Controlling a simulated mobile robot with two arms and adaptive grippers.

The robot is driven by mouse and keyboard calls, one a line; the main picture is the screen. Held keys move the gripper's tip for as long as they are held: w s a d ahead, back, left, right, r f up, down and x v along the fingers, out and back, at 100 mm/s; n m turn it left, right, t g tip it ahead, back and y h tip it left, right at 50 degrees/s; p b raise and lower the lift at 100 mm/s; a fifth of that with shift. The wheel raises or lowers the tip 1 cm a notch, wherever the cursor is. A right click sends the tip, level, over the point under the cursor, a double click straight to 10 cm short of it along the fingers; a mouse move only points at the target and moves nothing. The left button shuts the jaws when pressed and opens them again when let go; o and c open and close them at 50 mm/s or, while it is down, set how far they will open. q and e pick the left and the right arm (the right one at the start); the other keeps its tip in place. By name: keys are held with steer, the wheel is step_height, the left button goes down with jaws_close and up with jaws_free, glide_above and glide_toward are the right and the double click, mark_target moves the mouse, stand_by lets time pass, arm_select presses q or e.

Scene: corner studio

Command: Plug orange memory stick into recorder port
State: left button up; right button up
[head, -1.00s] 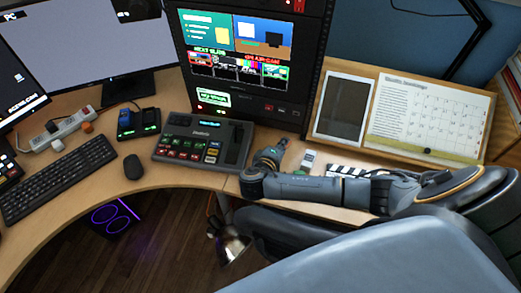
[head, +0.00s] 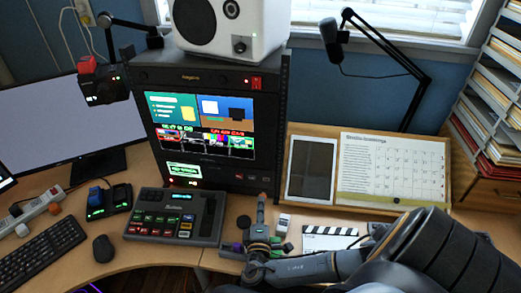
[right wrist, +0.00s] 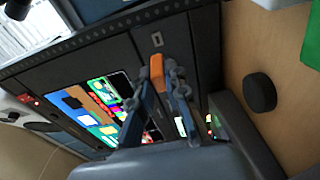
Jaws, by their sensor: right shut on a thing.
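My right gripper (head: 262,200) is raised over the desk in front of the black equipment rack (head: 275,110). In the right wrist view, the gripper (right wrist: 156,92) is shut on the orange memory stick (right wrist: 157,72), which sticks out between the fingertips toward the rack's dark front (right wrist: 121,52). In the head view the stick is too small to make out. My left gripper is not in view.
A control panel (head: 207,220) stands left of my right gripper. A black round puck (right wrist: 259,92) lies on the desk beside the rack. A clapperboard (head: 328,240), small green-and-white items (head: 282,225) and a tablet (head: 311,168) are to the right. A white speaker (head: 265,35) tops the rack.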

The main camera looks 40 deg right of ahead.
mark_target(264, 195)
steer(key=shift+s+d+b+x, duration=0.15)
steer(key=shift+b+x, duration=0.2)
steer(key=shift+x, duration=1.1)
steer(key=shift+s+d+b+x, duration=0.1)
steer(key=shift+b+x, duration=0.2)
steer(key=shift+x, duration=1.1)
steer(key=shift+f, duration=0.1)
steer(key=shift+w+d+b, duration=0.3)
steer(key=shift+d+b, duration=0.1)
steer(key=shift+b, duration=0.05)
stand_by(0.3)
steer(key=o, duration=0.8)
steer(key=shift+o, duration=0.2)
steer(key=v, duration=0.7)
steer(key=shift+s+a, duration=0.15)
